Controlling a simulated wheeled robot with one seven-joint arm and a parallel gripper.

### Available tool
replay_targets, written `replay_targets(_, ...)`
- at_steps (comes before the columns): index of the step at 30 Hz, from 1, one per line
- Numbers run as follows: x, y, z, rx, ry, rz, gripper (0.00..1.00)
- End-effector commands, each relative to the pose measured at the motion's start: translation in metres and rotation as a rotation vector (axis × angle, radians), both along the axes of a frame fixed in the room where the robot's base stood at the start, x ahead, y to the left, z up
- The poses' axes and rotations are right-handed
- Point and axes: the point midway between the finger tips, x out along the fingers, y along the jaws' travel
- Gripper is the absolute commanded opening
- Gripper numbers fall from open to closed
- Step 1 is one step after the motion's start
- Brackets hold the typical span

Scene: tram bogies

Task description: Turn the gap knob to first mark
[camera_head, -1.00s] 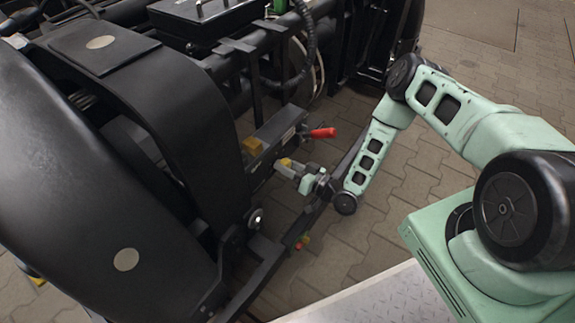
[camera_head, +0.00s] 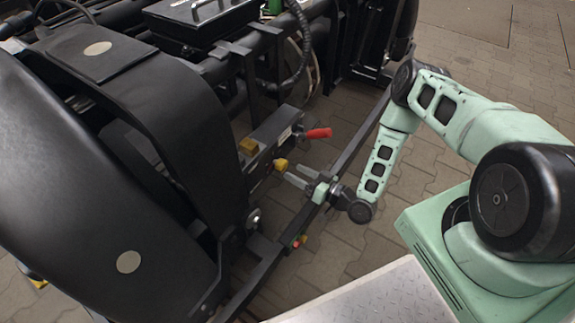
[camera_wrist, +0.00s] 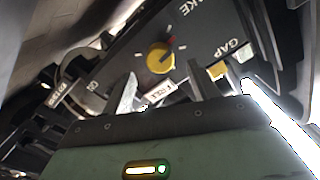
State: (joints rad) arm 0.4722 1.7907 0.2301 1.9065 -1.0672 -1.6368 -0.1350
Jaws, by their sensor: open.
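The yellow round knob (camera_head: 281,165) sticks out from the side of a dark control box (camera_head: 262,143). In the wrist view the knob (camera_wrist: 161,57) sits on a dark panel with pale tick marks around it and a small red mark at its upper edge. The lettering GAP and part of a word ending in KE show to its right and above. My gripper (camera_head: 290,174) is open, its two fingers pointing toward the knob and apart from it. In the wrist view the fingers (camera_wrist: 160,82) stand below the knob, with nothing between them but a white label.
A dark rail (camera_head: 345,155) runs beside the gripper, with small red and green parts (camera_head: 300,241) lower down.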

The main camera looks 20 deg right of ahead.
Motion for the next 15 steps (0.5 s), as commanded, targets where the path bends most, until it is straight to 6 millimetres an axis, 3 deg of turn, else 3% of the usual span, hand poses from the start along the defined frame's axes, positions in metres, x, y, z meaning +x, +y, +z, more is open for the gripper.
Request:
replay_targets(9, -0.063, -0.042, 0.002, -0.001, 0.004, -0.003, 0.59)
replay_targets(15, -0.089, -0.060, 0.001, 0.000, 0.002, -0.002, 0.59)
